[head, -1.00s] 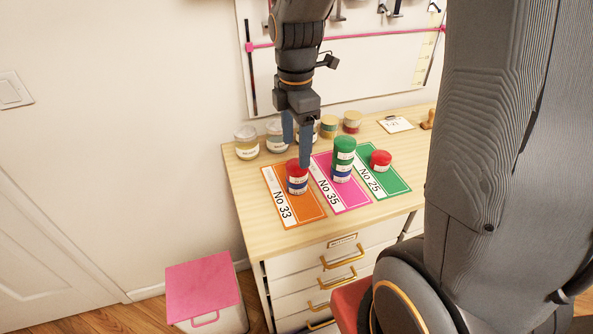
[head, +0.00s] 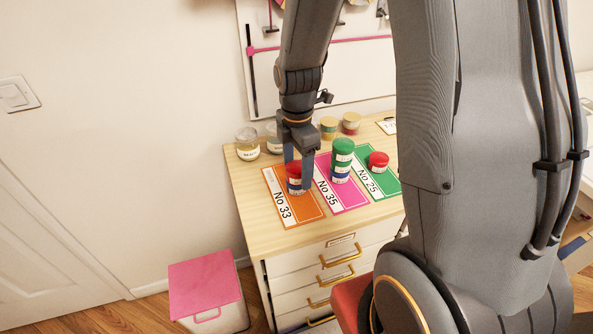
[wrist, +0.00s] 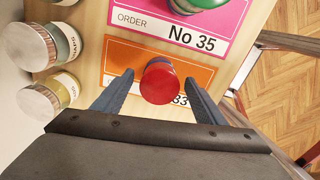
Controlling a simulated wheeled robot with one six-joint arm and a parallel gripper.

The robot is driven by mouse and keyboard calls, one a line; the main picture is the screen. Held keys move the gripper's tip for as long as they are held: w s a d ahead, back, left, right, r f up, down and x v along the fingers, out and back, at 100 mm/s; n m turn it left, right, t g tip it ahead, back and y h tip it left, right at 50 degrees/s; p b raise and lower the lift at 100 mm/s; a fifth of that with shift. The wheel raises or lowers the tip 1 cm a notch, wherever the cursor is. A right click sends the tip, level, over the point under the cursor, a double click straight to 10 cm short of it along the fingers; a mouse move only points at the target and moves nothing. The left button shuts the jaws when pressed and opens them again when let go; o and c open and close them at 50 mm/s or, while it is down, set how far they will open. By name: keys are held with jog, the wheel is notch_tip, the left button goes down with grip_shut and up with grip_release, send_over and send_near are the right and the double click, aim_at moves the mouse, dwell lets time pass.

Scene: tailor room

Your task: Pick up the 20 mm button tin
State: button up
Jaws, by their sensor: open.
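A red tin (head: 294,170) sits on top of a blue tin (head: 296,188) on the orange No 33 card (head: 308,207). My gripper (head: 298,174) is open, its two fingers down on either side of this stack. A green tin (head: 343,150) stands over a blue one on the pink No 35 card (head: 350,198). A red tin (head: 378,161) stands on the green No 25 card (head: 385,188). I cannot read a 20 mm label.
Several lidded jars (head: 247,144) stand along the back of the wooden top (head: 250,215). Two jars also show at the left in the wrist view (wrist: 38,100). The front strip of the top is clear. A pink-lidded bin (head: 205,280) stands on the floor at left.

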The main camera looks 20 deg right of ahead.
jog(key=shift+c, duration=0.4)
jog(key=c, duration=1.1)
jog(key=shift+r, duration=0.1)
